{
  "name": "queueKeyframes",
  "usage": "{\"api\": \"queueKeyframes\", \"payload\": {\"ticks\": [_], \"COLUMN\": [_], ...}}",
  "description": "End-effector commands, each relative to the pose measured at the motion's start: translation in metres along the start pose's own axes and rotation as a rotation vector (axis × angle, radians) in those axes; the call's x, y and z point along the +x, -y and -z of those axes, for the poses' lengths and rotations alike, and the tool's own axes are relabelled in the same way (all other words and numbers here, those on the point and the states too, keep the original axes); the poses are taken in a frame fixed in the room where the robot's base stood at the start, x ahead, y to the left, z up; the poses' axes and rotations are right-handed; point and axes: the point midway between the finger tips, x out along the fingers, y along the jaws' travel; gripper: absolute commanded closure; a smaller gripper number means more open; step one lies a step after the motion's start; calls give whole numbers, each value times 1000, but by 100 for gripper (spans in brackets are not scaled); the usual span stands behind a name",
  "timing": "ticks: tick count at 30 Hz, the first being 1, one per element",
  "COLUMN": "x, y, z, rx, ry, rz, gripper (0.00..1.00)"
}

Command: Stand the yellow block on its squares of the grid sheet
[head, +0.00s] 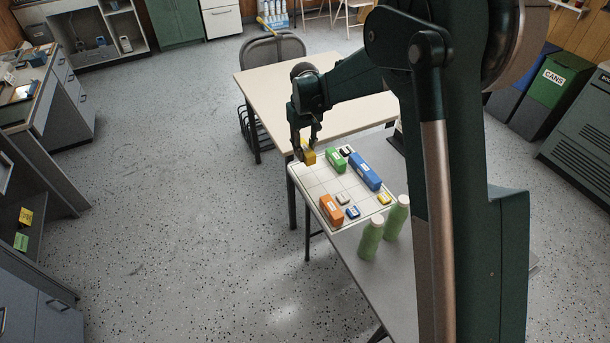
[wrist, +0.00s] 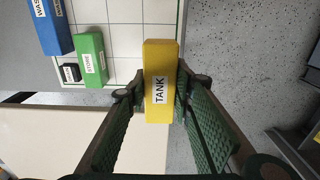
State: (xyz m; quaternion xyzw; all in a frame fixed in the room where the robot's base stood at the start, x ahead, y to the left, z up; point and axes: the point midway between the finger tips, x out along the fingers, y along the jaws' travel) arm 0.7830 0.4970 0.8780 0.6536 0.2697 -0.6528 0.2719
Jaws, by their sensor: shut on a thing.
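My gripper (head: 306,153) is shut on the yellow block (head: 310,158) at the far left corner of the white grid sheet (head: 316,182). In the wrist view the yellow block (wrist: 161,60), labelled TANK, sits between the fingers of my gripper (wrist: 160,92). It overlaps the corner of the grid sheet (wrist: 124,30) and its near end reaches past the sheet's edge. Whether its underside touches the sheet cannot be told.
On the sheet stand a green block (head: 336,160), a long blue block (head: 365,172), an orange block (head: 331,210) and several small pieces. Two green bottles (head: 397,217) (head: 370,240) stand by the near right side. A cream table (head: 278,82) adjoins behind.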

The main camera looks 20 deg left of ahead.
Motion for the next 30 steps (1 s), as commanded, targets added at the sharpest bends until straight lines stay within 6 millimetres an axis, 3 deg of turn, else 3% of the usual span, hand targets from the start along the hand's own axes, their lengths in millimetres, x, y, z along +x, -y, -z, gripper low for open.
{"api": "queueKeyframes", "payload": {"ticks": [5,18,30], "x": [9,60,63], "y": [0,0,0], "z": [0,0,0], "rx": [0,0,0], "ry": [0,0,0], "rz": [0,0,0], "gripper": [90,90,90]}}
